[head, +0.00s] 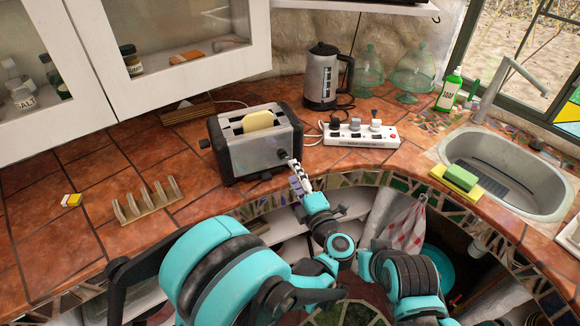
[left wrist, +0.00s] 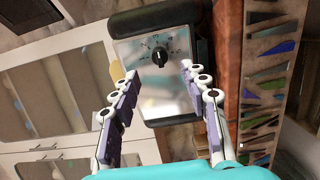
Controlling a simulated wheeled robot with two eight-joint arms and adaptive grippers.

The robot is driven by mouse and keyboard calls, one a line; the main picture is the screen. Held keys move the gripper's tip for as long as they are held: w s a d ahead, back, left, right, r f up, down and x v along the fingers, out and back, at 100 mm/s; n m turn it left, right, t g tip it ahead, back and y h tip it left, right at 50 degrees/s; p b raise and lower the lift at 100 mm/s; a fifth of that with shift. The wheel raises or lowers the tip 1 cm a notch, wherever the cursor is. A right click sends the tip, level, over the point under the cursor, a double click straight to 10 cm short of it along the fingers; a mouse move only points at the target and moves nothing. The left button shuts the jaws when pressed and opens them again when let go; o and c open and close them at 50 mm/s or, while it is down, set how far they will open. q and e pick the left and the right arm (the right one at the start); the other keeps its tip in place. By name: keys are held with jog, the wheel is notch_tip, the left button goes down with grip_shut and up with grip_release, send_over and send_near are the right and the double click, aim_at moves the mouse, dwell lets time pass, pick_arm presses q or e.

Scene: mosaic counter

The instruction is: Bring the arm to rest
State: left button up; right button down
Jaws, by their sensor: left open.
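My left gripper (head: 298,178) is in front of the toaster, at the counter's front edge in the head view. The silver and black toaster (head: 238,150) stands on the counter with a slice of bread (head: 258,120) showing in its slot. In the left wrist view my left gripper (left wrist: 158,74) is open and its two fingers are spread, with nothing between them. Beyond the fingertips is the toaster's end face (left wrist: 178,95) with a black dial (left wrist: 159,56). My right arm shows at the lower right of the head view, but its gripper does not show.
A white power strip (head: 360,135) and a kettle (head: 323,78) stand right of the toaster. A wooden rack (head: 147,205) and a butter-like block (head: 71,200) lie to the left. The sink (head: 515,160) is at the right. Open shelving lies below the counter edge.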

pick_arm(q)
jog(key=shift+s+d, duration=0.15)
jog(key=shift+s, duration=0.25)
notch_tip(320, 180, up, 15)
jog(key=a+m+t+h, duration=0.1)
jog(key=m+t+h, duration=0.1)
jog(key=m+h, duration=1.05)
jog(key=s+a+f+m+g+y, duration=0.6)
jog(key=s+a+f+m+g, duration=0.3)
jog(key=s+a+f, duration=1)
jog(key=s+g, duration=0.2)
jog(key=shift+a+m+g, duration=0.3)
jog(key=shift+m+g, duration=0.05)
jog(key=shift+g, duration=0.05)
